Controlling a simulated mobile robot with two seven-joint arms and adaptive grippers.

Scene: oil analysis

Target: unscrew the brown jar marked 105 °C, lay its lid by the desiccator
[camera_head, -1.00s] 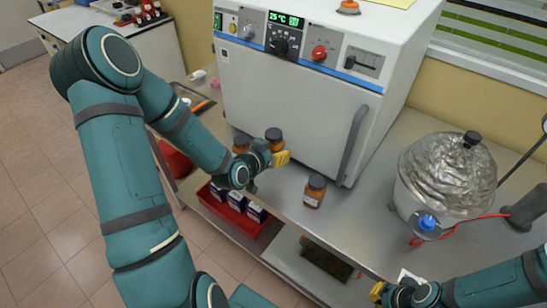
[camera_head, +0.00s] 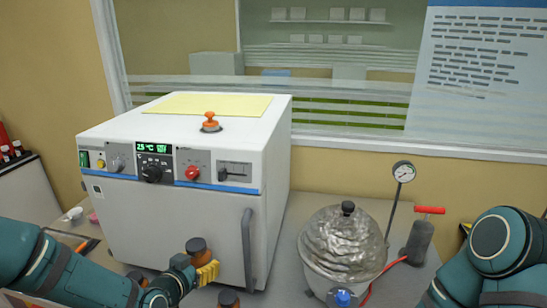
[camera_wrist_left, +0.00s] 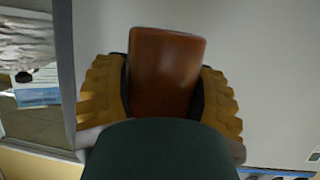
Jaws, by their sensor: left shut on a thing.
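My left gripper (camera_head: 208,273) is shut on a brown jar (camera_head: 201,257) with a dark lid (camera_head: 196,244), in front of the oven door. In the left wrist view the jar (camera_wrist_left: 166,72) sits between the yellow fingers (camera_wrist_left: 166,95); no label shows on its visible face. Another brown jar (camera_head: 229,299) stands on the counter below and right, cut by the frame edge. A third jar (camera_head: 136,277) is partly hidden behind my left arm. No 105 °C mark is readable. The foil-covered desiccator (camera_head: 342,245) with a black knob stands right of the oven. My right gripper is out of view.
The white oven (camera_head: 165,220) has a vertical door handle (camera_head: 248,250) just right of the held jar. A gauge (camera_head: 403,172) and a red-handled pump (camera_head: 419,240) stand behind and right of the desiccator. Some bare counter (camera_head: 285,270) lies between oven and desiccator.

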